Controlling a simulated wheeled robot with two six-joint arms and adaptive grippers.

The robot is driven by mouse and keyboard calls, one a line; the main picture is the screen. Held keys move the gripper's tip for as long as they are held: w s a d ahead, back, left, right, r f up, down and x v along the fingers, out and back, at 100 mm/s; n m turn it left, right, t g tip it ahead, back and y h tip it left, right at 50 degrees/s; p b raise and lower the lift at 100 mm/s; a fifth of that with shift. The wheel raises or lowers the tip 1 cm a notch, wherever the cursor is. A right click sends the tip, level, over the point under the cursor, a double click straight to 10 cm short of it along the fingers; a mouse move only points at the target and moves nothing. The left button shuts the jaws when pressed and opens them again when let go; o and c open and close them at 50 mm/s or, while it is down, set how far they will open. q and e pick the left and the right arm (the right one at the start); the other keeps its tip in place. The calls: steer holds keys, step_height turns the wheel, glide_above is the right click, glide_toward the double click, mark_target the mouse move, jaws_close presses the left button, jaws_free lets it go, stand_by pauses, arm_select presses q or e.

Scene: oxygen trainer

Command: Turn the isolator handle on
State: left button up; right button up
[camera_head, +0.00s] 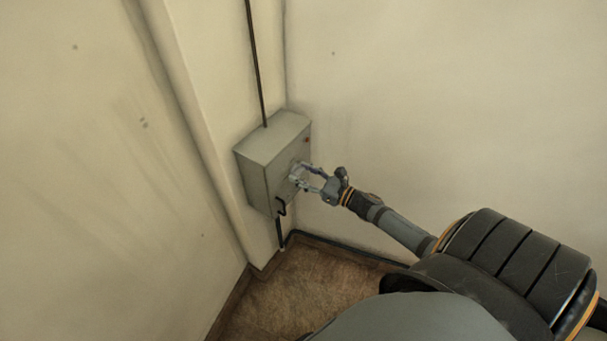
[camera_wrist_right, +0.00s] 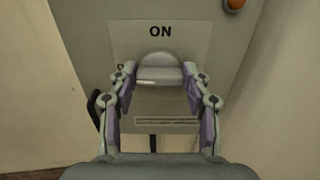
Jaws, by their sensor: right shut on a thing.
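The grey isolator box (camera_head: 275,162) is fixed to the wall by the corner. Its front panel shows in the right wrist view with a plate (camera_wrist_right: 182,38) marked "ON" at the top. The rounded grey isolator handle (camera_wrist_right: 160,73) sits below the word, with a pale line on its left part. My right gripper (camera_head: 299,174) is at the box front. Its two fingers (camera_wrist_right: 160,80) are on either side of the handle and shut on it. In the head view the gripper hides the handle. My left gripper is in neither view.
An orange-red lamp (camera_wrist_right: 235,4) is at the panel's upper right. A black hook-like part (camera_head: 281,207) is at the box's lower edge. A dark conduit (camera_head: 256,65) runs up the wall from the box. The brown floor (camera_head: 300,290) below is clear.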

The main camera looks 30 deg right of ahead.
steer(key=shift+m, duration=0.3)
steer(key=m, duration=0.4)
steer(key=shift+p, duration=0.35)
steer(key=m, duration=0.4)
steer(key=shift+d+m, duration=0.1)
steer(key=shift+m, duration=0.2)
steer(key=m+p, duration=0.1)
steer(key=m, duration=0.3)
steer(key=shift+w, duration=0.1)
steer(key=shift+f+m, duration=0.15)
steer(key=shift+m, duration=2.35)
steer(key=o, duration=1.2)
steer(key=shift+c, duration=0.2)
